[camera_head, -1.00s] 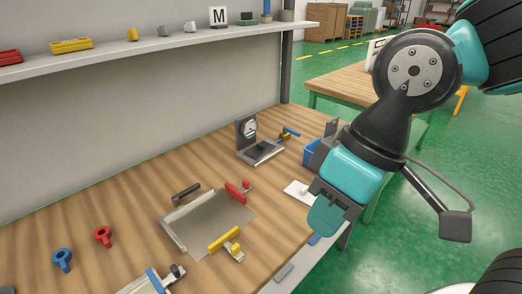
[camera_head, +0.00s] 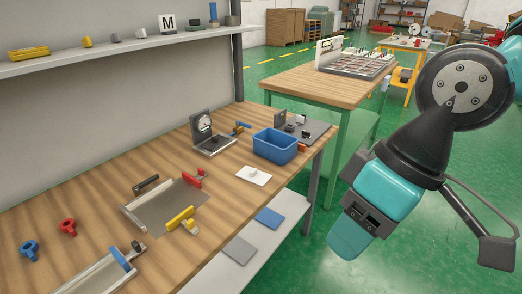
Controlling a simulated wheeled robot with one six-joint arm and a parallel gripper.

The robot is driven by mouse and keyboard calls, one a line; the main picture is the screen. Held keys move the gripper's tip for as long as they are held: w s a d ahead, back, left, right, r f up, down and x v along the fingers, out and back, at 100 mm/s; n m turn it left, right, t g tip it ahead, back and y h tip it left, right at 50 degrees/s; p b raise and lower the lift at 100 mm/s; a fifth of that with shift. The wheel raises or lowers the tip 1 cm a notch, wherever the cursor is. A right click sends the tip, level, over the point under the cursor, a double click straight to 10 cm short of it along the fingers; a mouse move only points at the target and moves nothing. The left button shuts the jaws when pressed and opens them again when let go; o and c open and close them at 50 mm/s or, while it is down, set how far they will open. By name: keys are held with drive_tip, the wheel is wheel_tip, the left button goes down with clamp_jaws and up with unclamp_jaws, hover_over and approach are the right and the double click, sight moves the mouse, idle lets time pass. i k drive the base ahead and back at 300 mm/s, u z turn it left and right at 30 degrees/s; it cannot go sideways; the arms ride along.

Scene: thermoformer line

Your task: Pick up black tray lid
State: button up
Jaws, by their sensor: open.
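I cannot pick out a black tray lid for certain in the head view. A flat dark grey plate (camera_head: 316,131) lies at the bench's far right end behind the blue bin, with small fittings on it; I cannot tell whether it is a lid. My gripper (camera_head: 350,240) is open and empty, with teal fingertips pointing down. It hangs over the green floor, right of the bench and apart from everything on it.
The wooden bench (camera_head: 85,222) carries a blue bin (camera_head: 275,146), a white card (camera_head: 254,175), a dial gauge stand (camera_head: 203,128) and clamp fixtures. A lower shelf holds a blue plate (camera_head: 269,217) and a grey plate (camera_head: 240,252). Behind, a green-legged table (camera_head: 300,82) bears a compartment tray (camera_head: 355,65).

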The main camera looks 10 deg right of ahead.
sight(215, 141)
drive_tip(key=z, duration=0.15)
drive_tip(key=k, duration=0.55)
drive_tip(key=z, duration=0.8)
drive_tip(key=i, duration=1.65)
drive_tip(key=u, duration=1.4)
drive_tip(key=i, duration=0.65)
drive_tip(key=u, duration=0.65)
